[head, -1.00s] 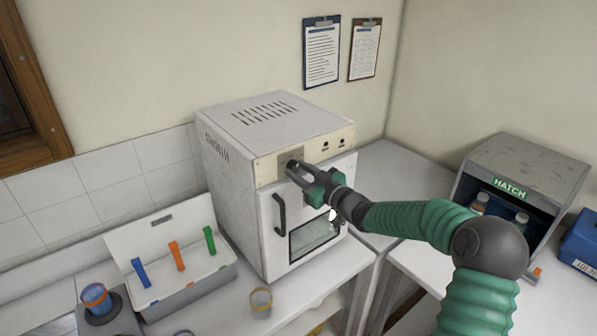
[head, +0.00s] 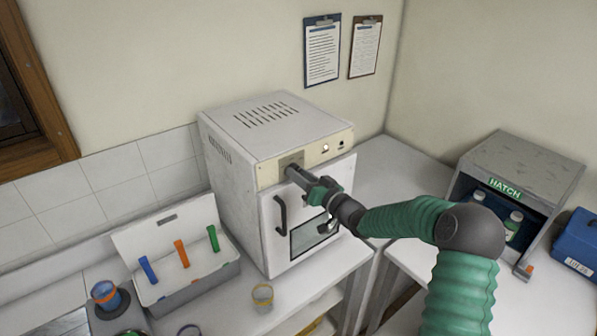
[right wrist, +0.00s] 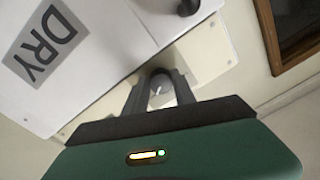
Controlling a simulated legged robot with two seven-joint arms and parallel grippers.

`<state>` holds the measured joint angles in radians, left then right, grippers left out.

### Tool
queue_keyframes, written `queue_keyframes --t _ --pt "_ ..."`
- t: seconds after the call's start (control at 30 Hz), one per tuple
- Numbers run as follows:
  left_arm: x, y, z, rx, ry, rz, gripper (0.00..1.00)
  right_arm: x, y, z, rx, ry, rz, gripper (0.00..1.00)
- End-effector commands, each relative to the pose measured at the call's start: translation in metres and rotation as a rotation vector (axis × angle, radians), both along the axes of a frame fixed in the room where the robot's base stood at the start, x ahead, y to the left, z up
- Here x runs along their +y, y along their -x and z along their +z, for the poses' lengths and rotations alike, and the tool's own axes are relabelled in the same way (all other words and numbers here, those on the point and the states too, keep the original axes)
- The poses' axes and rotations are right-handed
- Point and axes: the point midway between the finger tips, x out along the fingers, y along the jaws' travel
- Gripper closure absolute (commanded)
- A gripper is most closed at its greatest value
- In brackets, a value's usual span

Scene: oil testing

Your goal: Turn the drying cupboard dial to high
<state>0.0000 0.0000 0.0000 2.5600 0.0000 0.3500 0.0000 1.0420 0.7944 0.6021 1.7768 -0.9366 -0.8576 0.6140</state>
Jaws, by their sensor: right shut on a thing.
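The drying cupboard (head: 240,155) is a white box with a cream panel along the top of its front. Its dial (right wrist: 161,88) is a grey round knob with a pale pointer line, seen in the right wrist view between my fingers. My right gripper (head: 290,171) reaches the left part of the panel and is shut on the dial; the gripper also shows in the right wrist view (right wrist: 161,80). The fingers hide the dial in the head view. A small lamp (head: 325,148) on the panel looks white. My left gripper is not in view.
The cupboard door has a dark handle (head: 281,215) and a window below my gripper. A rack with blue, orange and green pieces (head: 195,285) stands left. A grey hatch box (head: 535,165) is at right.

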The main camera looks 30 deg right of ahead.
Motion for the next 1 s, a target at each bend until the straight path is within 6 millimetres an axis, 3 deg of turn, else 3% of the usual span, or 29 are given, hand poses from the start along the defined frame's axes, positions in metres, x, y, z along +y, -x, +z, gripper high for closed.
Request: queue_keyframes --t 0.67,0.7,0.83,1.0 --pt "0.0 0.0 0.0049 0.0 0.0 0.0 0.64 -0.0026 0.0 0.0018 0.001 -0.077 -0.006 1.0" --pt "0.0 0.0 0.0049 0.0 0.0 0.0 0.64 -0.0026 0.0 0.0018 0.001 -0.077 -0.006 0.66" --pt "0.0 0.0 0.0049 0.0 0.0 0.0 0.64 -0.002 -0.0001 0.0014 0.003 -0.076 -0.004 0.49" --pt "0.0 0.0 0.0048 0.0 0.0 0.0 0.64 -0.0011 -0.0007 0.0006 0.005 -0.076 -0.003 0.47"
